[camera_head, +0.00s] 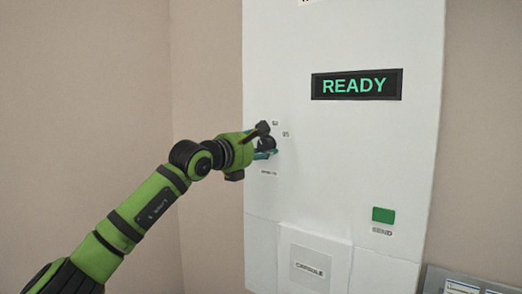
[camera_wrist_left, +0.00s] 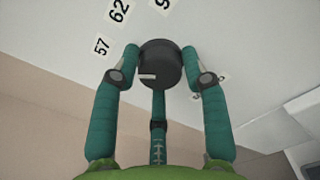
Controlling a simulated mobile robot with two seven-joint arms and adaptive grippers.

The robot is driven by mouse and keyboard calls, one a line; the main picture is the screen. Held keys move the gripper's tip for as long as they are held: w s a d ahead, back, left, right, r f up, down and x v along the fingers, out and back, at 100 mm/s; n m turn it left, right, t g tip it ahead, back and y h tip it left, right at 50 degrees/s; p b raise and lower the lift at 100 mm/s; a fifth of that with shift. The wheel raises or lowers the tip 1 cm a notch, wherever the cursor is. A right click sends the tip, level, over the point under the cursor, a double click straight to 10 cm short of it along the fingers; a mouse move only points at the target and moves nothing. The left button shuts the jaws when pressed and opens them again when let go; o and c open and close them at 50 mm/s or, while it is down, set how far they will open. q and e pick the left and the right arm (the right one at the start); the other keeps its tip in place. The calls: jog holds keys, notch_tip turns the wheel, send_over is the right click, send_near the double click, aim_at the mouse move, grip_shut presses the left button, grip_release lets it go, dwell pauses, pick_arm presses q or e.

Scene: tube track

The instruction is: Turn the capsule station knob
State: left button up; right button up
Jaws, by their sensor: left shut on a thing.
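The capsule station (camera_head: 330,180) is a tall white panel on the wall. Its knob (camera_head: 267,143) is dark and round, at the panel's left side, partly hidden by my left gripper (camera_head: 266,141). In the left wrist view the knob (camera_wrist_left: 160,63) is black with a white pointer mark toward its lower left. The fingers of my left gripper (camera_wrist_left: 161,70) stand one on each side of the knob and are shut on it. Number labels, 57 (camera_wrist_left: 102,46) and 62 (camera_wrist_left: 119,11), lie around the knob. My right gripper is not in view.
A READY display (camera_head: 356,85) is lit green at the upper right of the panel. A green SEND button (camera_head: 383,215) sits lower right. A CAPSULE hatch (camera_head: 309,268) is at the bottom. The space left of the panel is bare wall.

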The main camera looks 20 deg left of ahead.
pick_arm(q)
jog(key=shift+m, duration=1.2)
jog(key=o, duration=1.1)
jog(key=shift+o, duration=0.2)
jog(key=v, duration=1.2)
